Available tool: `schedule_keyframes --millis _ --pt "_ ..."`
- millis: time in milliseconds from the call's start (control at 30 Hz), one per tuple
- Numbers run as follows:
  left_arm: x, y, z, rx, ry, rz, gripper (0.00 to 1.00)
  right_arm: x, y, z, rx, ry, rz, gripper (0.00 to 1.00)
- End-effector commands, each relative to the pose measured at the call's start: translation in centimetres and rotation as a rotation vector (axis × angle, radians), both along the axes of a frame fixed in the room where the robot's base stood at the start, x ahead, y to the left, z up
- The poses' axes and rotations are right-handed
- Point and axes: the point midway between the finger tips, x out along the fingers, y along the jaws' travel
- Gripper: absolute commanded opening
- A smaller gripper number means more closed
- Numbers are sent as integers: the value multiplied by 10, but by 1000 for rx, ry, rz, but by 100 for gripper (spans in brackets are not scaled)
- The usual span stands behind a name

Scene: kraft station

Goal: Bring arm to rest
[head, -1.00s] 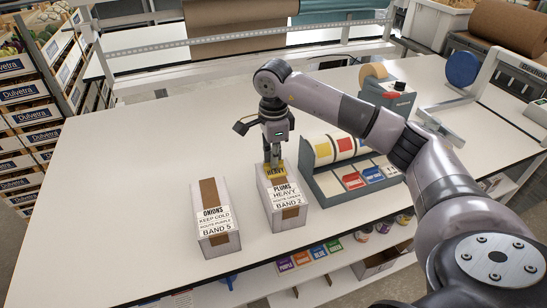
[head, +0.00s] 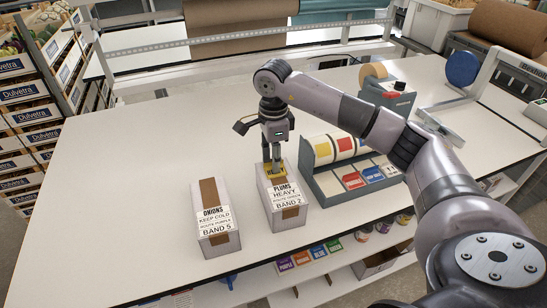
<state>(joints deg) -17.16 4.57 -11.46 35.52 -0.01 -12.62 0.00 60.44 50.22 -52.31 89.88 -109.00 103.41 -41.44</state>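My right gripper (head: 273,165) points straight down over the top of the plums box (head: 288,208). My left gripper is not in view.
A grey label holder (head: 350,175) with yellow and red rolls and label cards stands close right of the plums box. The white table (head: 120,180) is clear on the left.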

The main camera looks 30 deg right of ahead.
Motion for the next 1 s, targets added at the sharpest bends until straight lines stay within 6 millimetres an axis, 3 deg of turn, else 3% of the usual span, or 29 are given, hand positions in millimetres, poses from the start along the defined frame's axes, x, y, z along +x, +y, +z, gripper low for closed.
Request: schedule_keyframes --millis 733,1000 --pt "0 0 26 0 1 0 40 0 0 43 0 0 0 28" --pt "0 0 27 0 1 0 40 0 0 45 0 0 0 28"
